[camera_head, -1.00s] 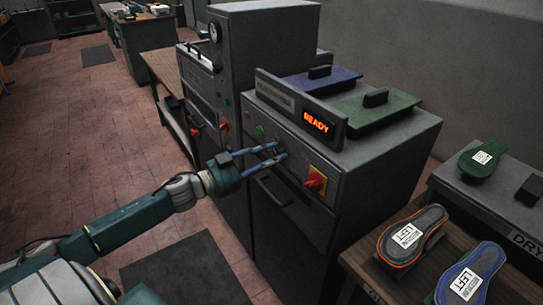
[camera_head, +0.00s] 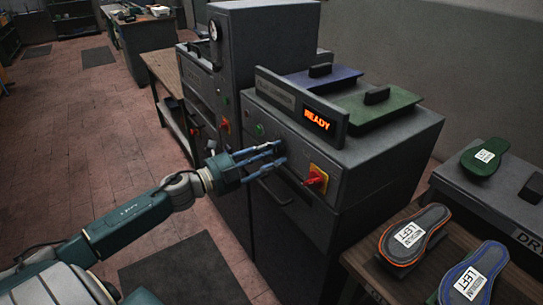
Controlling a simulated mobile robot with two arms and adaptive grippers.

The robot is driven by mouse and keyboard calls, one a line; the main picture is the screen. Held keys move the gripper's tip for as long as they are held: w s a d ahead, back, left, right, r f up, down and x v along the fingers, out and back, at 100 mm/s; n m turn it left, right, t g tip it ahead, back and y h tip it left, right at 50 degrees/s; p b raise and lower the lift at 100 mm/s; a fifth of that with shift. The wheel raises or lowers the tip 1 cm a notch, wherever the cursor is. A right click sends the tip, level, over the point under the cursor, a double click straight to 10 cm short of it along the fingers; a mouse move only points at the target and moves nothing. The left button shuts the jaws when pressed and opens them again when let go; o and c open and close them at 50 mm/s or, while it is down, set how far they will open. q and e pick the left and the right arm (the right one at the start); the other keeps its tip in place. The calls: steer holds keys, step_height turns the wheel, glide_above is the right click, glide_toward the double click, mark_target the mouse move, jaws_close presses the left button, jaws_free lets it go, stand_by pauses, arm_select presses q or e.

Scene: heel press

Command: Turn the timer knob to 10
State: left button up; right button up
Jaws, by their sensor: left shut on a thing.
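My left gripper (camera_head: 281,153) reaches in from the left to the front panel of the grey press (camera_head: 383,173). Its blue fingers are shut on a small dark timer knob (camera_head: 279,146) between the green button and the red switch. The fingers cover most of the knob, and its pointer and scale cannot be read. The display (camera_head: 317,119) above the panel glows orange with "READY". My right gripper is not in view.
A red rotary switch (camera_head: 316,180) on a yellow plate sits just right of the fingers. A green button (camera_head: 260,129) is to their left. Insoles (camera_head: 413,237) lie on a bench at the right. A taller machine (camera_head: 262,49) stands behind.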

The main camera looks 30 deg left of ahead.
arm_select(q)
steer(key=shift+d+m, duration=0.15)
steer(key=shift+m, duration=0.25)
steer(key=o, duration=1.2)
steer(key=shift+c, duration=0.2)
steer(key=shift+s, duration=0.1)
steer(key=shift+s, duration=0.25)
steer(key=v, duration=1.1)
steer(key=shift+s, duration=0.15)
